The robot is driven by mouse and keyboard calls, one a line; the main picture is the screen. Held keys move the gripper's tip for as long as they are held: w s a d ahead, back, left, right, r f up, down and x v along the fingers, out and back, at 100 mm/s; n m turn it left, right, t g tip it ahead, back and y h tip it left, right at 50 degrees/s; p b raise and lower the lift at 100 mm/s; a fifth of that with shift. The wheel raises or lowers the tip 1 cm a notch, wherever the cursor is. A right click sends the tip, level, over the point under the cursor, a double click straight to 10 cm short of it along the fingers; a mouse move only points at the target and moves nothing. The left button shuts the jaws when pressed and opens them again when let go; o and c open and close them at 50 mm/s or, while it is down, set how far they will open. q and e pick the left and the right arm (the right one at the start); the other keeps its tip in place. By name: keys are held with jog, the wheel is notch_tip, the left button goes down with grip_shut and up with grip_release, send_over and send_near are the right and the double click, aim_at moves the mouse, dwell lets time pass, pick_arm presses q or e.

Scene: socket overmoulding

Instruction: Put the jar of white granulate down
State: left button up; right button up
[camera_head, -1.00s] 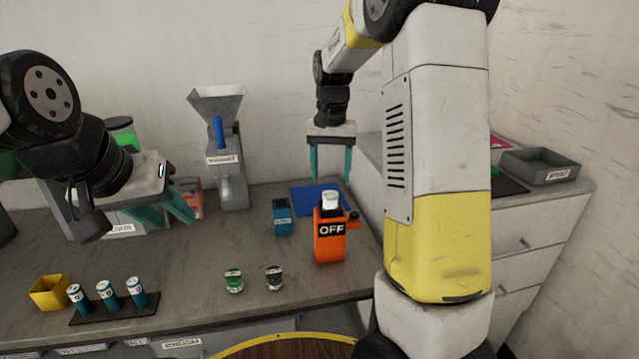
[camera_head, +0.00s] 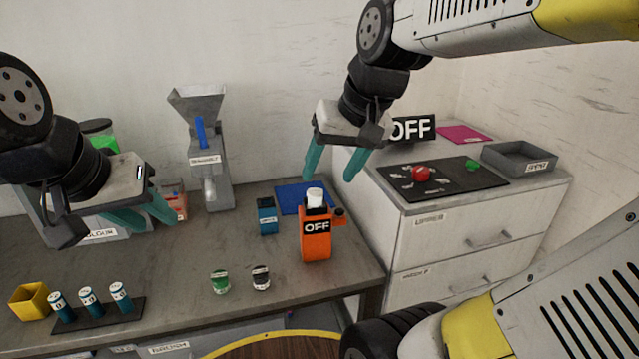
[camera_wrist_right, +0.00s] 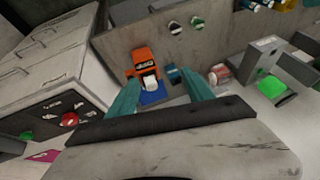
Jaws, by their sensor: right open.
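A white cylinder (camera_head: 315,197), which may be the jar of white granulate, shows at the top of the orange unit marked OFF (camera_head: 316,243). In the right wrist view the white cylinder (camera_wrist_right: 150,83) shows between the orange unit (camera_wrist_right: 143,62) and the blue mat (camera_wrist_right: 152,98). I cannot tell whether it sits in the unit or stands beside it. My right gripper (camera_head: 328,178) is open and empty, above and behind the orange unit, its fingers apart from everything. My left gripper (camera_head: 160,222) is open and seems empty over the left of the bench.
A green-marked jar (camera_head: 220,281) and a dark one (camera_head: 261,277) stand near the bench's front. Left are a rack of blue-white cylinders (camera_head: 97,314) and a yellow box (camera_head: 30,301). A grey hopper machine (camera_head: 208,150) stands behind. Right is a drawer cabinet (camera_head: 470,235).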

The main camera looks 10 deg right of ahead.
jog(key=shift+n+t, duration=0.4)
jog(key=shift+t, duration=0.3)
jog(key=s, duration=0.1)
jog(key=s+f, duration=0.1)
jog(key=s, duration=0.3)
jog(key=shift+a+f, duration=0.4)
